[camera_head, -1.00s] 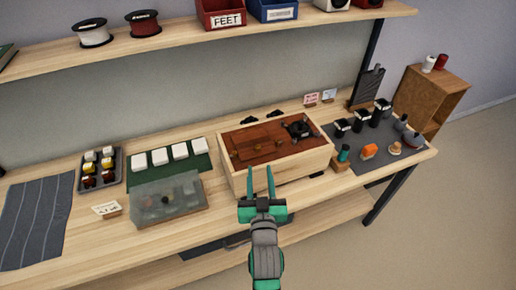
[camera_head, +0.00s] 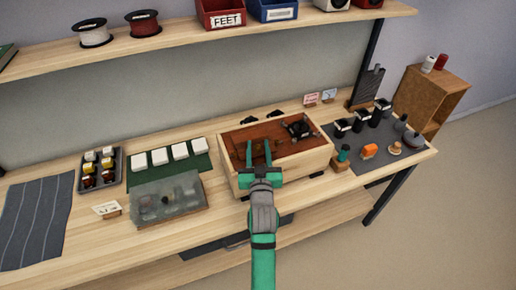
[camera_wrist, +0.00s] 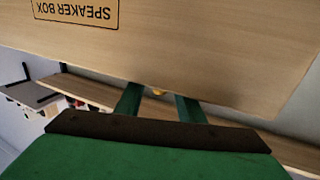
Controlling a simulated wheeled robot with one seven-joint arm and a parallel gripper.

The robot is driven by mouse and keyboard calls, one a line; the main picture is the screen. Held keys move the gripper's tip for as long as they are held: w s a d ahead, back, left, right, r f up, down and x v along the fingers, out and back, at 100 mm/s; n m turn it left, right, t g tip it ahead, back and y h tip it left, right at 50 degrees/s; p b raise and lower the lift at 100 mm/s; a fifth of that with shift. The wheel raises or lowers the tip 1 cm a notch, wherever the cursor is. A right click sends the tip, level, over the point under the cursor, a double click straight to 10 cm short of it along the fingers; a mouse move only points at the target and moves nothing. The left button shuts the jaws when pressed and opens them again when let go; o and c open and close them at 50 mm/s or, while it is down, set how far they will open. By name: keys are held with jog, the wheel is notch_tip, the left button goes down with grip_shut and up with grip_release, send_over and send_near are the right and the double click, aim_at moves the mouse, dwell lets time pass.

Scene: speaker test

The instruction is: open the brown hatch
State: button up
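The brown hatch (camera_head: 262,131) lies in the top of a pale wooden box (camera_head: 290,166) near the middle of the bench. A black part (camera_head: 299,129) rests at its right. My gripper (camera_head: 258,146) is over the front edge of the box, with its two green fingers apart over the front part of the hatch. In the wrist view, the box front (camera_wrist: 200,45) carries an upside-down "SPEAKER BOX" label, and a small brass-coloured knob (camera_wrist: 158,92) shows between the fingers. Contact with the knob cannot be told. The wrist hides part of the box front.
Left of the box are a clear-lidded case (camera_head: 168,202), a green mat (camera_head: 190,171) with white blocks and a tray (camera_head: 83,186) of small parts. A dark mat (camera_head: 371,161) with black containers lies to the right. A shelf (camera_head: 190,42) with bins hangs above.

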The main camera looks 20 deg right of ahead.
grip_shut()
jog(key=shift+r, duration=0.45)
